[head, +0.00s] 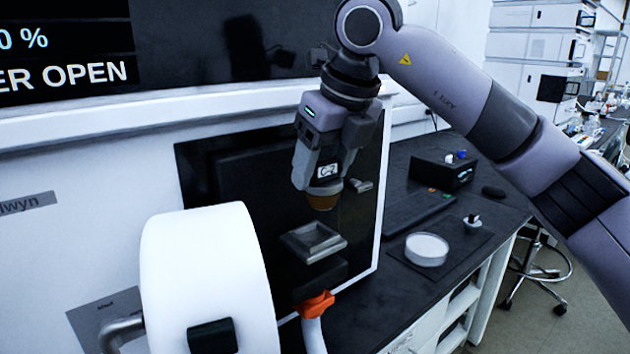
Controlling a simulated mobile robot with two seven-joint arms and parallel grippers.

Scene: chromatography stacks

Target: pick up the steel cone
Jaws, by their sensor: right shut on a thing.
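My right gripper (322,190) comes down from the upper right, in front of the dark opening of the white instrument. It is shut on a small brownish, rounded piece (322,202), of which only the lower part shows below the jaws. I cannot tell from its look whether this is the steel cone. A small pale piece with a knob-like top (472,222) stands on a dark mat on the bench, right of the gripper; its shape is too small to make out. My left gripper is not in view.
A white, rounded instrument door (205,285) stands open at the lower left. A square metal-rimmed part (312,241) sits below the gripper, with an orange fitting (315,304) under it. A white round dish (427,249), a keyboard (415,209) and a black box (443,171) are on the bench.

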